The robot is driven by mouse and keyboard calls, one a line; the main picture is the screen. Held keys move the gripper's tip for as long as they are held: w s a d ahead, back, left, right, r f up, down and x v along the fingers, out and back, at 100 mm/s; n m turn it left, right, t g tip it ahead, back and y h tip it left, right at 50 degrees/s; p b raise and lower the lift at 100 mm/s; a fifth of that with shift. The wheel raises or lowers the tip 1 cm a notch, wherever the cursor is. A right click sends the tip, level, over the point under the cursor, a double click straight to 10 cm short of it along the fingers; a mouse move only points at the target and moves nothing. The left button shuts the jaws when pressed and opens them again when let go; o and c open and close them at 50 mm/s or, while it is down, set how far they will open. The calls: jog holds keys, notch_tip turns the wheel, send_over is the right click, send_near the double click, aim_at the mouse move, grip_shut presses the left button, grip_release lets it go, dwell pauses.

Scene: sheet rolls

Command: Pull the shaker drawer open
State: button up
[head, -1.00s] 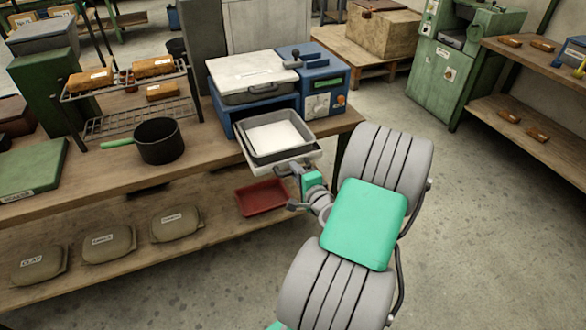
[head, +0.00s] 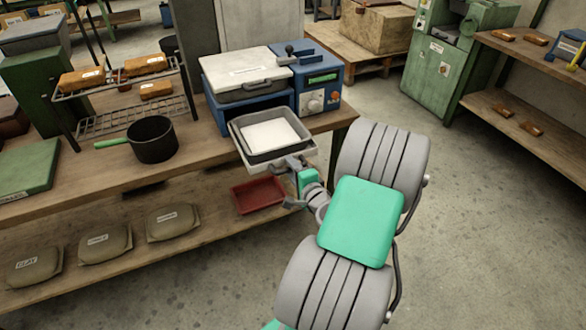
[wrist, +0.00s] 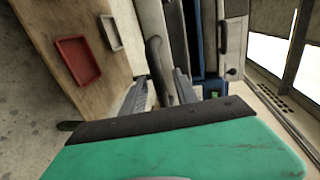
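The shaker (head: 319,88) is a blue machine with a white-lidded top at the bench's right end. Its drawer (head: 305,154) stands well out past the bench edge. It bears a grey tray (head: 238,140) with a white sheet inside. My gripper (head: 290,164) is at the drawer's front, its fingertips partly hidden in the head view. In the wrist view, the dark curved drawer handle (wrist: 155,60) runs between the two fingers of my gripper (wrist: 160,92). The fingers appear closed on it, though the contact is not clearly seen.
A dark pot (head: 152,140) with a green handle and a wire rack (head: 135,118) stand left on the bench. A red tray (head: 258,195) and several bags lie on the shelf below. The floor to the right is open.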

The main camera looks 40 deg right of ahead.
jog(key=v, duration=0.7)
jog(key=shift+s, duration=0.35)
jog(key=shift+r, duration=0.1)
